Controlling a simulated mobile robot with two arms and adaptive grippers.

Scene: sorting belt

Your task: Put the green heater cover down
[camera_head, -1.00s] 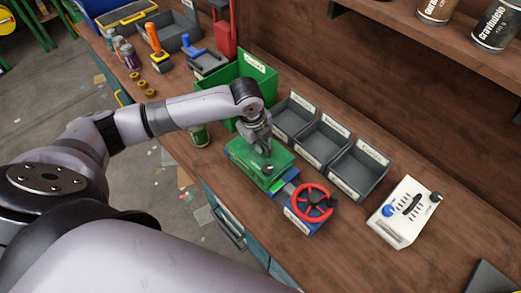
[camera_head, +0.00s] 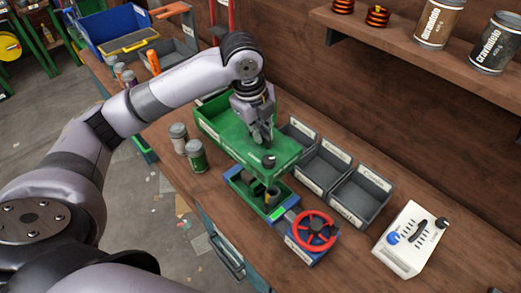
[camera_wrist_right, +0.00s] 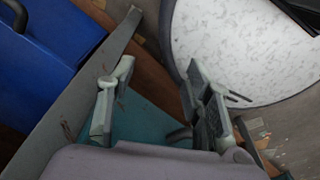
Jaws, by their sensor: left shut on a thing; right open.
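The green heater cover (camera_head: 285,150) is in my left gripper (camera_head: 264,143), held above the opened heater base (camera_head: 250,192) in the head view. A black knob shows on the cover. The base has a green rim and a dark inside, partly hidden under the cover. My right gripper (camera_wrist_right: 160,108) is open and empty in the right wrist view.
Grey bins (camera_head: 359,193) stand right of the cover. A red valve wheel (camera_head: 314,231) adjoins the base. Cans (camera_head: 196,156) stand left of it. A white control box (camera_head: 410,238) sits at the right. Bare bench lies between the wheel and the box.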

